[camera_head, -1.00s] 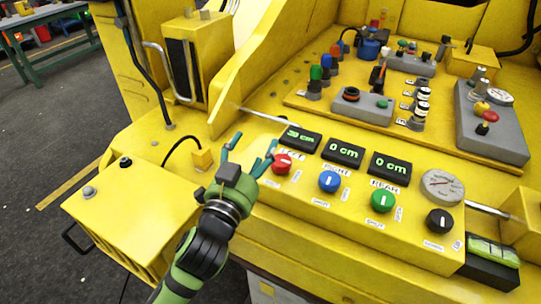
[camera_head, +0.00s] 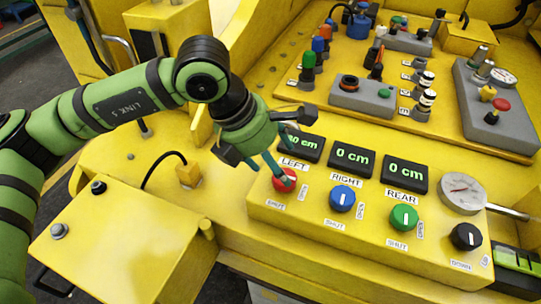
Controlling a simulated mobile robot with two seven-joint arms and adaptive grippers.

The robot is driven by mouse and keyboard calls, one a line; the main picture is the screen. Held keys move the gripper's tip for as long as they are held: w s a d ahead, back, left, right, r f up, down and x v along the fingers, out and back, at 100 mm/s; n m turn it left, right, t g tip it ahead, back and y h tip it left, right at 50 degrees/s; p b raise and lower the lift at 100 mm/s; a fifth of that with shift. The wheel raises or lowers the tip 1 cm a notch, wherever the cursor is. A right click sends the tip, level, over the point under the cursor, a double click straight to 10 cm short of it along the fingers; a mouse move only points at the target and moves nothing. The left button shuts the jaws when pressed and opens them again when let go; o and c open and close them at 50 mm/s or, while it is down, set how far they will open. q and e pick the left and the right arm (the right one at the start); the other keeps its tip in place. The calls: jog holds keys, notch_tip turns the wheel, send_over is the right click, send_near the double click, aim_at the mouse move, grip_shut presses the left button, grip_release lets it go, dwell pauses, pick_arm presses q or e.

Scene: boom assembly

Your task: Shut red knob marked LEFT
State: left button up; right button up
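The red knob (camera_head: 287,182) sits on the front panel under the LEFT label (camera_head: 294,164), with a SHUT label (camera_head: 275,205) below its left side. My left gripper (camera_head: 284,170) reaches over from the left and points down at the knob. One teal finger reaches the knob's left edge and overlaps it in the picture; the other finger is behind, near the display. I cannot tell whether the fingers grip the knob. The display (camera_head: 299,147) above it is partly hidden by the gripper, and its reading ends in "0 cm". My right gripper is not in view.
To the right are a blue RIGHT knob (camera_head: 342,198), a green REAR knob (camera_head: 404,217) and a black knob (camera_head: 467,236). Two displays (camera_head: 352,160) (camera_head: 404,173) read 0 cm. A round gauge (camera_head: 462,193) and upright levers (camera_head: 308,68) stand nearby.

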pick_arm(q)
jog(key=shift+w+a+f+y, duration=0.25)
jog(key=shift+w+a+y, duration=0.15)
jog(key=shift+w+a, duration=0.15)
jog(key=shift+s+d+f+p, duration=0.3)
jog(key=shift+d+f+p, duration=0.5)
jog(key=shift+f, duration=0.15)
jog(key=p+x, duration=0.1)
jog(key=x, duration=0.2)
jog(key=shift+w+f, duration=0.15)
jog(key=shift+w, duration=0.1)
jog(key=shift+f, duration=0.35)
jog(key=c, duration=1.1)
jog(key=shift+c, duration=0.2)
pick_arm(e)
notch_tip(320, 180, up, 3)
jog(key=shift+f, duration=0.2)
